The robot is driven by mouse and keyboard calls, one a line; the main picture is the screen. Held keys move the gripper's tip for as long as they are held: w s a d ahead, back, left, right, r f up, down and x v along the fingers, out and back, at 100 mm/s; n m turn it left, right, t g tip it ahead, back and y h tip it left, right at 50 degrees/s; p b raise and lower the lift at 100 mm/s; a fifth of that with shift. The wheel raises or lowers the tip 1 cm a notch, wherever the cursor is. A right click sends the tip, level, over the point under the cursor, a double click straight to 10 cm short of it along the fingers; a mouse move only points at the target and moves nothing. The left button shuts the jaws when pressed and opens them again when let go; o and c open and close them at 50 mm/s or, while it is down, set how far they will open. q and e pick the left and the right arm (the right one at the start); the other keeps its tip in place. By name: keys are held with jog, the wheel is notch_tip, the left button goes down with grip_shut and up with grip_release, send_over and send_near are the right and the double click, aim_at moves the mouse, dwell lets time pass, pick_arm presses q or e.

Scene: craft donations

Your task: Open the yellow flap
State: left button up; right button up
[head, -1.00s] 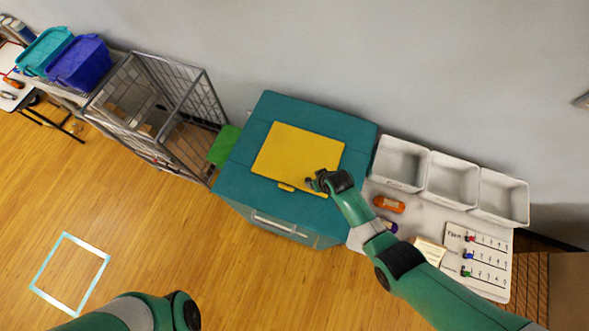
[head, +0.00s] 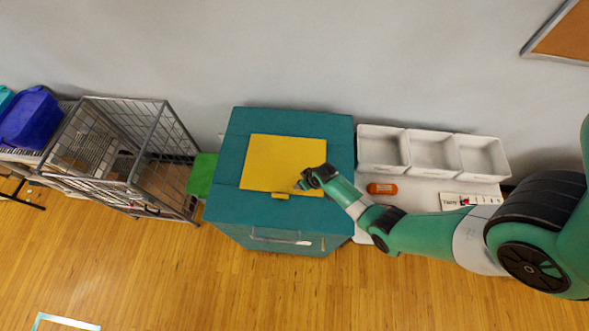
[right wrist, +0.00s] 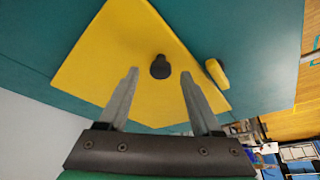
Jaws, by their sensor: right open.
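The yellow flap (head: 275,160) lies flat and shut in the top of the teal box (head: 230,160). A small yellow tab (head: 281,195) sits at its front edge; the tab also shows in the right wrist view (right wrist: 217,73). My right gripper (head: 300,186) is over the flap's front right corner, right of the tab. In the right wrist view its two fingers (right wrist: 158,82) are open and empty, pointing at the yellow flap (right wrist: 115,60). A dark rounded knob-like thing (right wrist: 160,67) shows on the flap between and beyond the fingertips. My left gripper is not in view.
A green block (head: 201,175) and a wire cage (head: 140,150) stand left of the box. White bins (head: 432,153) stand on a white table at right, with an orange item (head: 382,189). A drawer-like front with a handle (head: 280,238) faces the open wooden floor.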

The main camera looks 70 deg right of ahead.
jog(key=shift+b+x, duration=0.3)
jog(key=shift+x, duration=0.45)
jog(key=shift+r, duration=0.1)
grip_shut()
dwell(0.8)
